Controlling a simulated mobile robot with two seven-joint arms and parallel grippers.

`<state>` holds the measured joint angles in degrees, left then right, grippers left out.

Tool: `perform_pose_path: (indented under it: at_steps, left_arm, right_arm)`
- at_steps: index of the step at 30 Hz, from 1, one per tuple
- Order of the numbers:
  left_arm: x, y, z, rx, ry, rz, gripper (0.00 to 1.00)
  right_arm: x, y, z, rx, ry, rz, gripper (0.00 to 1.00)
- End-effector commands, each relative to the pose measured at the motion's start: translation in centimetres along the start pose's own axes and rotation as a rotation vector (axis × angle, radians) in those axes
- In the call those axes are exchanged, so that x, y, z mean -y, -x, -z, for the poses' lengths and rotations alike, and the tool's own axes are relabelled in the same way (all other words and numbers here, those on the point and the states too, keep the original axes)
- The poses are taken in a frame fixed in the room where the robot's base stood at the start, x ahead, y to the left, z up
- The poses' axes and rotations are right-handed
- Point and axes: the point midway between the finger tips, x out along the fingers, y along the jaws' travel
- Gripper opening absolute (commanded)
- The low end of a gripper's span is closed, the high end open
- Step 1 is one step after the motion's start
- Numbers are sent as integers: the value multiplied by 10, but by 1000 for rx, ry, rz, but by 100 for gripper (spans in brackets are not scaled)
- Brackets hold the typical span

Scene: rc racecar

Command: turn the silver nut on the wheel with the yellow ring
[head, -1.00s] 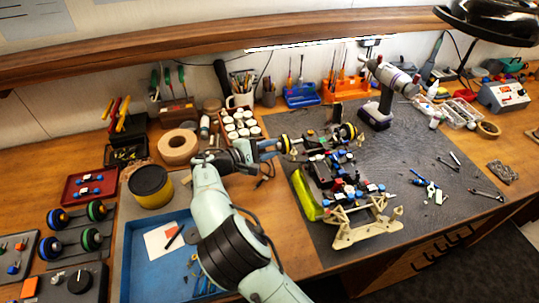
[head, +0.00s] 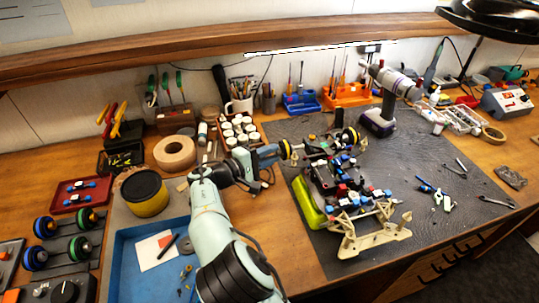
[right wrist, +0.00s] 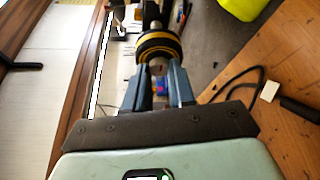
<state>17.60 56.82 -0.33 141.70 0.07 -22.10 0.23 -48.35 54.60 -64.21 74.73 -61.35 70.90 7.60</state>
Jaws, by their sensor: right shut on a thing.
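The car's wheel with the yellow ring (head: 284,149) sticks out at the left end of the axle on the partly built car (head: 335,180). It also shows in the right wrist view (right wrist: 158,45), straight ahead of my fingers. My right gripper (head: 273,153) reaches it from the left, with its fingertips at the wheel's outer face. In the right wrist view the two fingers (right wrist: 159,76) are closed on the silver nut (right wrist: 157,68) at the hub, which is mostly hidden between them. My left gripper is not in view.
Another yellow-ringed wheel (head: 350,137) is at the axle's other end. A lime-green body shell (head: 307,203) lies beside the car. A purple-grey drill (head: 380,115) stands behind. A blue tray (head: 128,250) and a tape roll (head: 174,152) lie left.

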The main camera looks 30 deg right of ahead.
Motion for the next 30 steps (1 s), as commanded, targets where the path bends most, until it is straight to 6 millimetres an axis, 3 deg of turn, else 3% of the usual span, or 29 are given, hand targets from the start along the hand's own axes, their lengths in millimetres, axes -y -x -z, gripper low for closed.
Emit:
perform_pose_path:
  at_steps: [1,2,4,13,17,30]
  left_arm:
    - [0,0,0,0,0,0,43]
    - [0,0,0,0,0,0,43]
    - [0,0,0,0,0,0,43]
    - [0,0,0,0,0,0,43]
    - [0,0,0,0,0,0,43]
    - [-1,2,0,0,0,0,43]
  right_arm:
    - [1,-1,-1,4,1,2,0]
    - [1,-1,-1,4,1,2,30]
    - [1,-1,-1,3,2,1,51]
    - [0,1,0,1,1,0,51]
    - [0,12,1,-3,1,0,51]
    - [0,104,0,-2,1,-1,51]
